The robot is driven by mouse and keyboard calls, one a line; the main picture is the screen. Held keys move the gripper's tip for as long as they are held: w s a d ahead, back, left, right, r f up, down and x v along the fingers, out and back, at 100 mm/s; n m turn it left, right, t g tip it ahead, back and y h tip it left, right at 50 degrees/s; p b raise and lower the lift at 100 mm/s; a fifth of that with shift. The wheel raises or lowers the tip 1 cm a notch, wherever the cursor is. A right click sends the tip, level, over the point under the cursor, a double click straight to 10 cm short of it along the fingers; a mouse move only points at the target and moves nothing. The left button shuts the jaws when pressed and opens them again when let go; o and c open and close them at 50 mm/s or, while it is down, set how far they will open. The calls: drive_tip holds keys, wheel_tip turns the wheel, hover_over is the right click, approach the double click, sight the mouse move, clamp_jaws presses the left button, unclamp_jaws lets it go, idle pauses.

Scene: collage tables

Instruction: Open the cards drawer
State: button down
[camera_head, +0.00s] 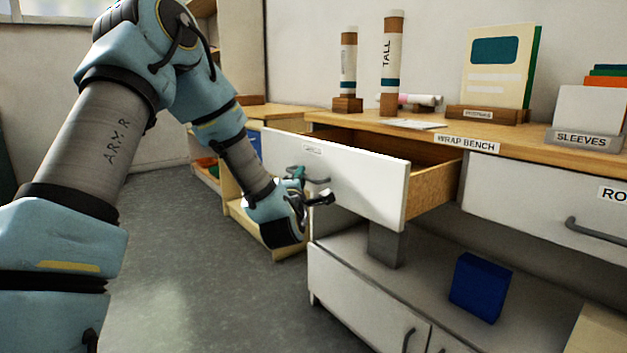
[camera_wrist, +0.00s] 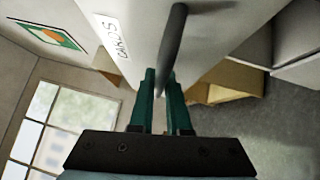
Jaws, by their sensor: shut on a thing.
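The cards drawer (camera_head: 365,184) has a white front and stands pulled out from the wrap bench, with its wooden side and part of its inside showing in the head view. Its label reads "CARDS" in the wrist view, on the white drawer front (camera_wrist: 134,35). My gripper (camera_head: 304,181) is at the left part of the drawer front. In the wrist view its green fingers (camera_wrist: 163,97) are shut around the dark bar handle (camera_wrist: 172,45). The handle (camera_head: 317,180) is partly hidden by my gripper in the head view.
The wrap bench top (camera_head: 530,148) carries tall tubes (camera_head: 391,60), a card stand (camera_head: 497,65) and a sleeves holder (camera_head: 583,138). Another drawer (camera_head: 560,205) to the right is shut. A blue box (camera_head: 480,287) sits on the lower shelf. Grey floor (camera_head: 190,270) is open at the left.

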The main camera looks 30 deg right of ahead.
drive_tip(key=shift+s+a+b, duration=0.1)
drive_tip(key=shift+s+a, duration=0.1)
drive_tip(key=shift+a, duration=0.7)
drive_tip(key=shift+s+a+b, duration=0.1)
drive_tip(key=shift+s+a, duration=0.05)
drive_tip(key=shift+a, duration=0.75)
drive_tip(key=shift+s+a+b, duration=0.1)
drive_tip(key=shift+s+a, duration=0.1)
drive_tip(key=shift+a, duration=0.7)
drive_tip(key=c, duration=0.9)
unclamp_jaws()
drive_tip(key=p+v, duration=0.9)
drive_tip(key=v, duration=0.1)
drive_tip(key=shift+s+a, duration=0.2)
drive_tip(key=shift+s, duration=0.1)
drive_tip(key=shift+f, duration=0.1)
